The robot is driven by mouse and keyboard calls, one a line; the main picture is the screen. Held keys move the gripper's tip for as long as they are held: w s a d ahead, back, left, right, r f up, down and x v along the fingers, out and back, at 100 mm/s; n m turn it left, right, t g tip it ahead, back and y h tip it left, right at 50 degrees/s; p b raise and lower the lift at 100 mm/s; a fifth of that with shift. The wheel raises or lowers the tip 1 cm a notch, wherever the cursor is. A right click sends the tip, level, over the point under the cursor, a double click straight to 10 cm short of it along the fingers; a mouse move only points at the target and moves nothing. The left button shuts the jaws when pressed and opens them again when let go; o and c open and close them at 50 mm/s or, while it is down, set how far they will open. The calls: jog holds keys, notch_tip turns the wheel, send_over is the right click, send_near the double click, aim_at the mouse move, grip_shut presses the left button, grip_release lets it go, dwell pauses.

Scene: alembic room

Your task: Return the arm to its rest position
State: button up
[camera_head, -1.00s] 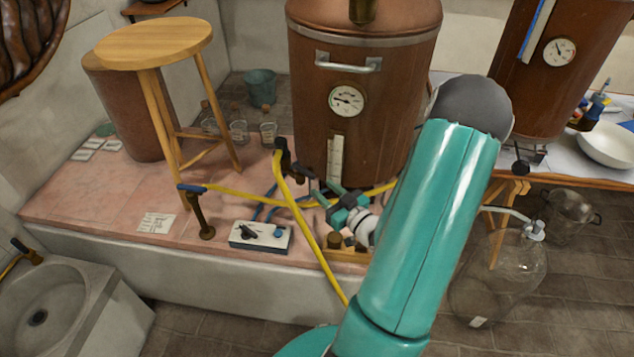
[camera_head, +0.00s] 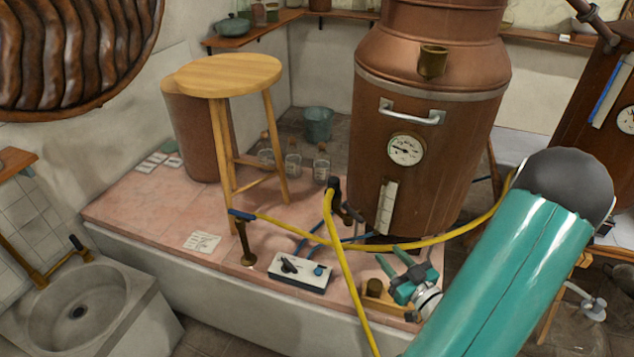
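My teal arm (camera_head: 520,270) reaches in from the lower right, with a grey rounded joint at its upper end. My gripper (camera_head: 390,265) shows past the arm's left side, its teal fingers pointing up and left. The fingers look apart, with nothing seen between them. It is in front of the copper boiler, beside a small wooden block with a brass top (camera_head: 374,290); I cannot tell whether they touch. The rest of the wrist is partly hidden by the arm.
A copper boiler (camera_head: 435,150) and wooden stool (camera_head: 228,76) stand on the pink tiled platform (camera_head: 130,215). A yellow hose (camera_head: 345,270) crosses just left of my gripper. A white switch box (camera_head: 300,273) sits nearby. A stone sink (camera_head: 85,305) is at lower left.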

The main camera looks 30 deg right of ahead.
jog(key=w+a+r+n+g+h, duration=0.1)
jog(key=w+a+r+g+h, duration=0.1)
jog(key=w+a+r+g, duration=0.3)
jog(key=w+a+r+g+h, duration=0.1)
jog(key=w+r+g, duration=0.2)
jog(key=w+r, duration=0.4)
jog(key=s+a+r+g+y, duration=0.1)
jog(key=s+a+r, duration=0.2)
jog(key=a, duration=0.4)
jog(key=s+a+r+g+y, duration=0.1)
jog(key=s+a+r+g, duration=0.1)
jog(key=s+a, duration=0.4)
jog(key=s+a+r+g+y, duration=0.1)
jog(key=s+a+r, duration=0.3)
jog(key=a, duration=0.6)
jog(key=shift+s+a+r+m+y, duration=0.2)
jog(key=shift+r+m+y, duration=0.1)
jog(key=shift+r+y, duration=0.25)
